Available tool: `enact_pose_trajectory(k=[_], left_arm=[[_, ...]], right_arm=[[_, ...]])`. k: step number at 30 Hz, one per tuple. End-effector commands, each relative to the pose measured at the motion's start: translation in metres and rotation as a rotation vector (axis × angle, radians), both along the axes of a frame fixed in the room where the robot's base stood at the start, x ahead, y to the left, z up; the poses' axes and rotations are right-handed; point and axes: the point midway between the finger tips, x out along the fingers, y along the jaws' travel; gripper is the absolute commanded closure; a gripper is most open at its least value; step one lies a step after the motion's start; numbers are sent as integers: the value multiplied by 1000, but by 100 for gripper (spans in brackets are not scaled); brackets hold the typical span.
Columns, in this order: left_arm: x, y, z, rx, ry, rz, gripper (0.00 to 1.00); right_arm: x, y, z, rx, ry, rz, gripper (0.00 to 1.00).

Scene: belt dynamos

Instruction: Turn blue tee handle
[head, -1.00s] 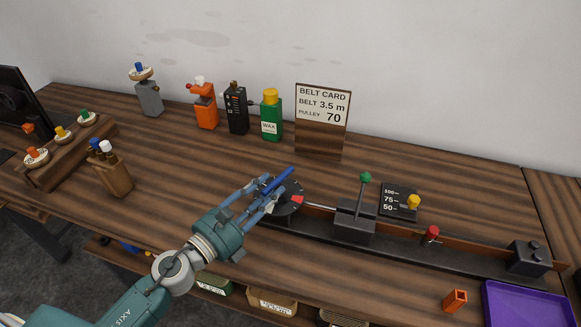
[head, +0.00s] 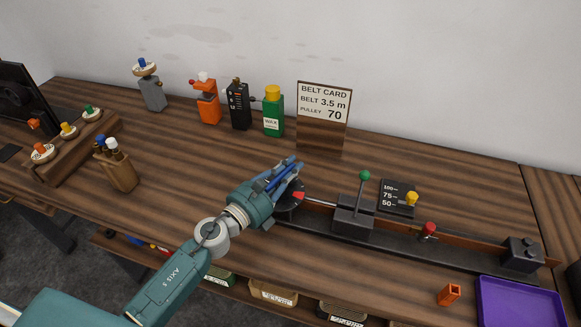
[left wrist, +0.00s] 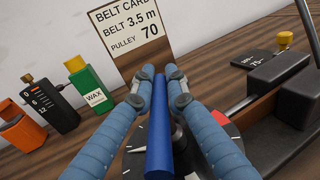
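The blue tee handle (left wrist: 158,140) is a blue bar over a dark round dial with white marks and a red sector (head: 298,196). My left gripper (head: 291,168) is over the dial, with its fingers along both sides of the bar. In the left wrist view the fingertips (left wrist: 160,72) come close together at the bar's far end and look closed on it. The gripper hides part of the dial in the head view. My right gripper is not in view.
Right of the dial stand a green-knobbed lever (head: 364,176), a scale plate with a yellow knob (head: 411,199) and a red knob (head: 429,229). The belt card (head: 323,115) stands behind. A purple tray (head: 520,302) and orange block (head: 449,294) are at front right.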

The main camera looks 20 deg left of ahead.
Motion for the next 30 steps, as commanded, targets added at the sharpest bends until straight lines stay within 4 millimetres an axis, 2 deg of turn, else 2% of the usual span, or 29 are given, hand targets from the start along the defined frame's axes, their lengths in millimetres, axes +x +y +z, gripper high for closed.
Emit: enact_pose_trajectory(k=[14, 24, 30], left_arm=[[0, 2, 0, -1, 3, 51, 100], [2, 10, -1, -6, 7, 293, 100], [2, 17, -4, -6, 7, 478, 100]], right_arm=[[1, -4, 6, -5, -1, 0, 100], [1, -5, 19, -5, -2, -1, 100], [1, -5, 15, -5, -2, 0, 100]])
